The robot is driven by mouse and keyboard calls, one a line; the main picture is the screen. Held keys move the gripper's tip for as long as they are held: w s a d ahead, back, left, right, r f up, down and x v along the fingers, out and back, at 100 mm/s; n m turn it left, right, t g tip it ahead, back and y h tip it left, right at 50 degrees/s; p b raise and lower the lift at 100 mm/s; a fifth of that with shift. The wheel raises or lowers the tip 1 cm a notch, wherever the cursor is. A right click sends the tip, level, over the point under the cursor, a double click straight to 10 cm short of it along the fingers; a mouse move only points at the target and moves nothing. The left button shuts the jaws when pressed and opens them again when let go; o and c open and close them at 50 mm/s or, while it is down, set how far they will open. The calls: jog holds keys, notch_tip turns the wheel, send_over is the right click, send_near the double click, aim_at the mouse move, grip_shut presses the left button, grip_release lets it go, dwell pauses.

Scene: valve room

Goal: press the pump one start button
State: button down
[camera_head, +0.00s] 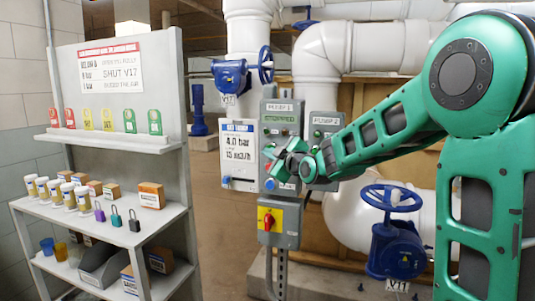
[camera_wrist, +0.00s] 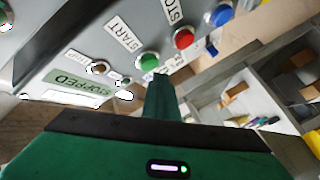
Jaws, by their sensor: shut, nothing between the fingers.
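The pump one control box (camera_head: 281,118) is a grey panel with a green display reading STOPPED. In the wrist view, the green button (camera_wrist: 148,61) sits beside a START label. The red button (camera_wrist: 184,38) is beside a STOP label, and a blue button (camera_wrist: 221,15) is further right. My gripper (camera_head: 278,166) is in front of the panel's lower half and hides part of it. Its closed fingers (camera_wrist: 160,80) are empty, with the tip right at the lower edge of the green button. I cannot tell whether they touch.
The pump two box (camera_head: 325,124) stands just right, partly behind my arm. A yellow plate with a red switch (camera_head: 268,219) is below. A white pressure sign (camera_head: 239,145) is at left. A shelf rack (camera_head: 112,143) with tags and padlocks stands further left. A blue valve wheel (camera_head: 390,198) is at right.

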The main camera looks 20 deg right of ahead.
jog(key=shift+w+d, duration=0.55)
jog(key=shift+w, duration=0.05)
dwell(1.1)
jog(key=shift+s, duration=0.1)
jog(key=shift+s+a, duration=0.5)
jog(key=shift+s, duration=0.15)
jog(key=shift+s+a, duration=0.1)
jog(key=shift+s+a, duration=0.7)
jog(key=shift+s, duration=0.3)
jog(key=shift+s+a, duration=0.7)
jog(key=shift+s, duration=0.25)
